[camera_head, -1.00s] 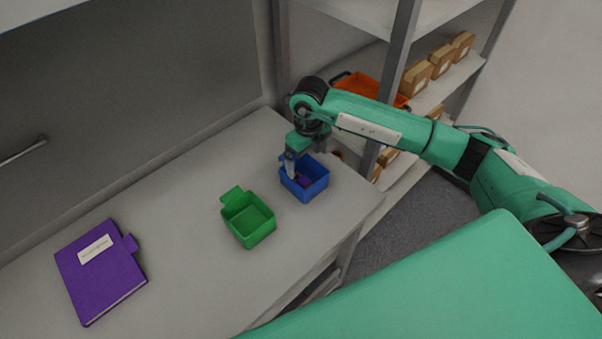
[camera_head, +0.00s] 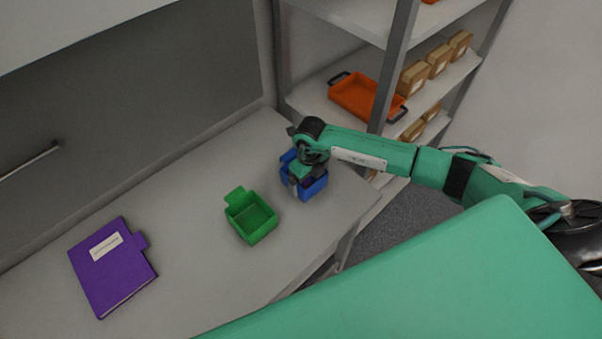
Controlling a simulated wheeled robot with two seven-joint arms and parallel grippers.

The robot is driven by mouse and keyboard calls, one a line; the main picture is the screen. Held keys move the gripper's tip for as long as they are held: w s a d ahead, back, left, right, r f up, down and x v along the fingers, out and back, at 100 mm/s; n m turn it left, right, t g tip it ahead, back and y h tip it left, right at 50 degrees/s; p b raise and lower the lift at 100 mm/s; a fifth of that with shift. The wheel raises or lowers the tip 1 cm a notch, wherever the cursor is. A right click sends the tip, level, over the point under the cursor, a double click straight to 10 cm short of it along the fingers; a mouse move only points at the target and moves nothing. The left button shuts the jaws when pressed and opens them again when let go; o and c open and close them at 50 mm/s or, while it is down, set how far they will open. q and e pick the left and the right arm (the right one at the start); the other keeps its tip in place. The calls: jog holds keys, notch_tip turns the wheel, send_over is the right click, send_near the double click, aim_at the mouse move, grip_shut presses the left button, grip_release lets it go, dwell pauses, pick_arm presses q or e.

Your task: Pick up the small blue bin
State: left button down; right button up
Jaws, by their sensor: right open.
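The small blue bin (camera_head: 316,188) stands on the grey counter near its right end. My right gripper (camera_head: 294,186) is over the bin's left side, low and pointing down. It is open, and the wrist above it hides much of the bin's top and inside. I cannot tell whether the fingers touch the bin wall. My left gripper is not in view.
A green bin (camera_head: 262,228) stands on the counter (camera_head: 190,200) just left of the blue bin. A purple binder (camera_head: 112,280) lies further left. A shelf rack behind holds an orange tray (camera_head: 354,97) and several brown boxes (camera_head: 413,78).

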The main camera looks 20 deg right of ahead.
jog(key=c, duration=0.7)
jog(key=shift+r, duration=0.1)
jog(key=shift+c, duration=0.2)
